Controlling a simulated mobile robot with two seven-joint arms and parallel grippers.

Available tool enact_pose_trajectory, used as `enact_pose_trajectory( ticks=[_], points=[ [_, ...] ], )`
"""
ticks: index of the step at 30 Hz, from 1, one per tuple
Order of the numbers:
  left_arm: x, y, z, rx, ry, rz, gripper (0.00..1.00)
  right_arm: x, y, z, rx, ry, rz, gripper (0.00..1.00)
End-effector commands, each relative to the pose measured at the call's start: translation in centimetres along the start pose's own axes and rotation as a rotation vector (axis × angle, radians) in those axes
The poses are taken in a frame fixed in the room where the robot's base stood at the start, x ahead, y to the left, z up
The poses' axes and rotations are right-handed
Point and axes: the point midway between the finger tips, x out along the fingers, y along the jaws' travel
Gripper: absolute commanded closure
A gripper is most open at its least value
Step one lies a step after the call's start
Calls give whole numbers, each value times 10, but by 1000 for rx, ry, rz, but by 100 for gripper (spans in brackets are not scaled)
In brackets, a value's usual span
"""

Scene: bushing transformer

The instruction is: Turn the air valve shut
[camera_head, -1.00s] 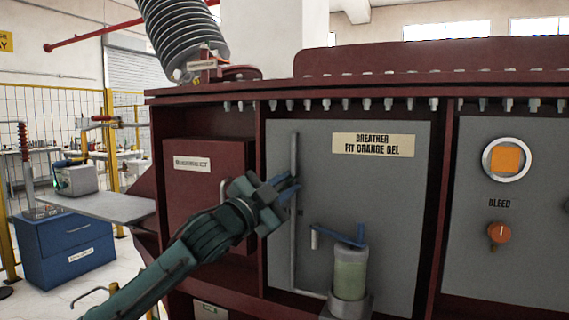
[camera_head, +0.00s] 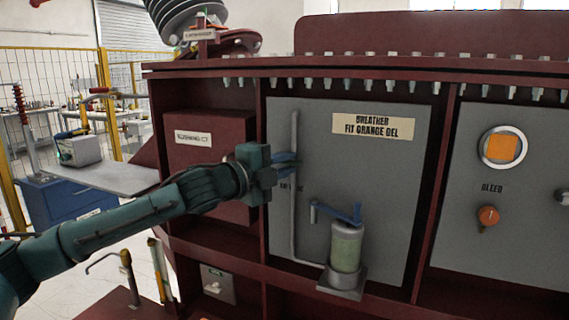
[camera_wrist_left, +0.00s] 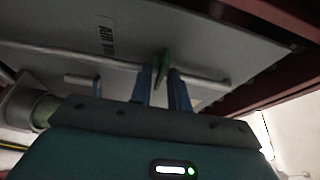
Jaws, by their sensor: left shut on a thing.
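The air valve's small green handle (camera_wrist_left: 162,64) shows in the left wrist view, between the blue fingers of my left gripper (camera_wrist_left: 161,82). The fingers are shut on it. It sits at a grey pipe (camera_wrist_left: 75,54) on the grey panel, beside a partly readable "AIR" label (camera_wrist_left: 106,36). In the head view my left gripper (camera_head: 288,165) points right at the upright pipe (camera_head: 295,222), and its fingers hide the handle. My right gripper is not in view.
A breather jar (camera_head: 346,247) with a blue lever (camera_head: 337,212) stands below and right of my gripper. The bushing CT box (camera_head: 200,130) is behind my left wrist. A "BLEED" knob (camera_head: 488,216) is at the right.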

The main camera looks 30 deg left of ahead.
Motion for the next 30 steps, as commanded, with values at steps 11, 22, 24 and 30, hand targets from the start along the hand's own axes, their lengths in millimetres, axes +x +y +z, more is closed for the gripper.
enact_pose_trajectory(
  ticks=[11, 22, 24, 30],
  points=[
    [0, 0, 0, 34, -1, 15, 100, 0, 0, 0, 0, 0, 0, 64],
    [0, 0, 0, 33, -1, 14, 73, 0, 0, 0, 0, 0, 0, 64],
    [0, 0, 0, 32, 0, 14, 73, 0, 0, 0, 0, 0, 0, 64],
    [-2, 0, 0, 32, -1, 14, 73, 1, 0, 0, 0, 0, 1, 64]
  ],
)
